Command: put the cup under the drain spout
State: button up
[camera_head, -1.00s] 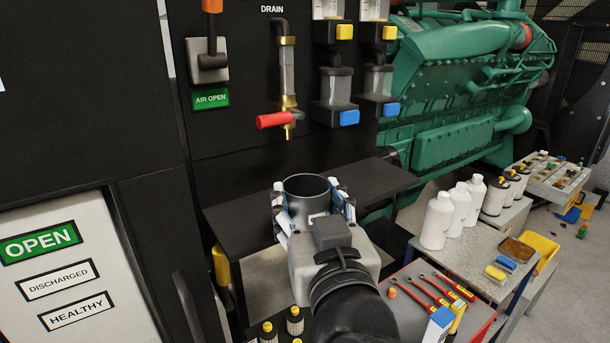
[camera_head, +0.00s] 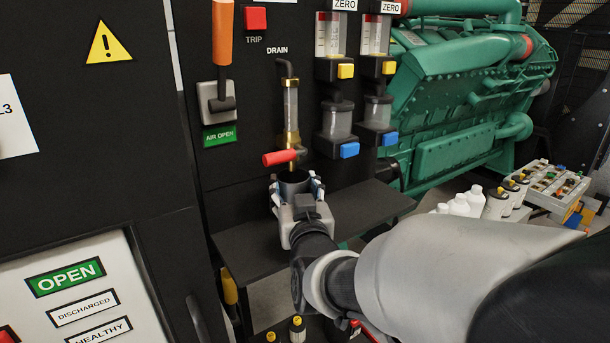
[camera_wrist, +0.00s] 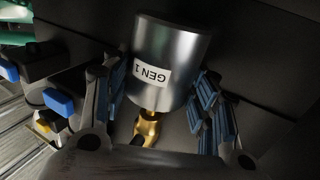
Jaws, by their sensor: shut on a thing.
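The grey metal cup (camera_head: 293,183) is between the fingers of my gripper (camera_head: 297,190), which is shut on it. In the wrist view the cup (camera_wrist: 168,50) carries a "GEN 1" label, with the gripper's blue-padded fingers on both sides. The drain spout (camera_head: 291,166) is brass, below a sight tube with a red-handled valve (camera_head: 284,157) under the "DRAIN" label. In the head view the cup's mouth is just below the spout tip. The brass spout (camera_wrist: 148,128) also shows in the wrist view. Whether the cup touches the shelf is hidden.
A black shelf (camera_head: 365,207) juts from the panel beneath the drain. Filter bowls with blue tabs (camera_head: 349,150) hang to the right of the spout. An orange lever (camera_head: 222,40) is at the left. White bottles (camera_head: 467,203) stand on the right, partly behind my arm.

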notch_tip(320, 180, down, 3)
jog(key=shift+w+f, duration=0.1)
jog(key=shift+f, duration=0.05)
jog(key=shift+s, duration=0.2)
jog(key=o, duration=1.1)
jog(key=shift+w, duration=0.1)
jog(key=shift+o, duration=0.2)
jog(key=shift+f, duration=0.1)
